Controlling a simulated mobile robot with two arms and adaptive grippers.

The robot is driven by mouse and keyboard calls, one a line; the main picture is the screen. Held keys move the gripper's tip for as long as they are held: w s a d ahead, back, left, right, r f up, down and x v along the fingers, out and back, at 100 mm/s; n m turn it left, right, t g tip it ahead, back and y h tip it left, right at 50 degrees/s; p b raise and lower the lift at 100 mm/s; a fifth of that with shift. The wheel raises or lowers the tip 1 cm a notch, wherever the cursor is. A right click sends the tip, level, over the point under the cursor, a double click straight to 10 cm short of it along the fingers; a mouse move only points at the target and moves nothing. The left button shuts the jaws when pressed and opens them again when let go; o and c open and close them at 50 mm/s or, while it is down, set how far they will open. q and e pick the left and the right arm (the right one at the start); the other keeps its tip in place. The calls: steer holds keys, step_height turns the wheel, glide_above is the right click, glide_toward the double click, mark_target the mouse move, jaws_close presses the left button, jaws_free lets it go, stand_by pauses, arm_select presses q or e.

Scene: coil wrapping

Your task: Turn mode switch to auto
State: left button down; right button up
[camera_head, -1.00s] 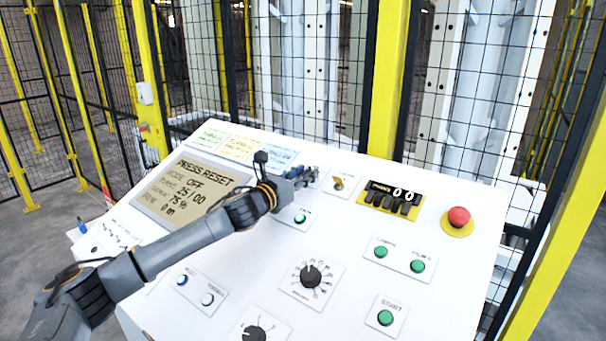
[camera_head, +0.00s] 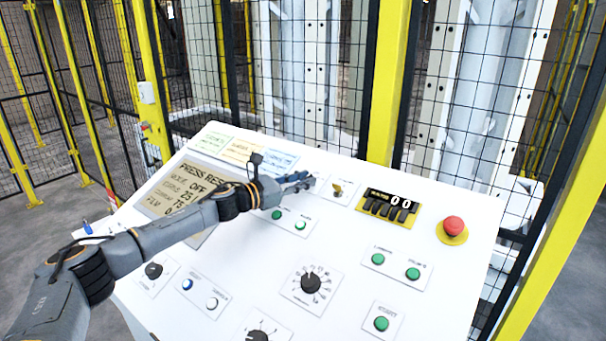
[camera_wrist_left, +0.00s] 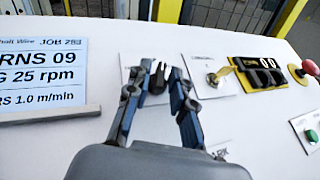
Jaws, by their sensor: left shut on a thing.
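The mode switch appears to be the small black knob (camera_wrist_left: 157,84) on a white plate in the left wrist view. My left gripper (camera_wrist_left: 162,72) has its two fingers on either side of this knob, closed on it. In the head view my left gripper (camera_head: 303,181) is at the upper middle of the sloped white panel and hides the knob. The display (camera_head: 186,186) left of it, partly covered by my arm, reads OFF on its mode line. I cannot read the switch's own labels. My right gripper is not in view.
A key switch (camera_head: 338,189) sits just right of the gripper, then a black counter on a yellow plate (camera_head: 390,206) and a red emergency button (camera_head: 454,228). Green buttons (camera_head: 300,225) lie just below the gripper. Yellow-framed mesh fencing stands behind the panel.

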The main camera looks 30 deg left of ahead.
arm_select(q)
steer(key=m+g+h+b, duration=0.1)
steer(key=m+h+b, duration=0.1)
steer(key=b, duration=0.1)
steer(key=m+g+h+b, duration=0.1)
steer(key=m+g+b, duration=0.1)
steer(key=m+b, duration=0.1)
steer(key=shift+w+a+f+h, duration=0.15)
steer(key=shift+w+a+h, duration=0.05)
steer(key=shift+h, duration=0.2)
steer(key=shift+m+g+h+b, duration=0.4)
steer(key=shift+m+g+b, duration=0.2)
steer(key=shift+g+b, duration=0.3)
steer(key=shift+r, duration=0.2)
steer(key=c, duration=1.4)
jaws_free()
steer(key=shift+c, duration=0.2)
steer(key=shift+s+a, duration=0.1)
steer(key=v, duration=1.2)
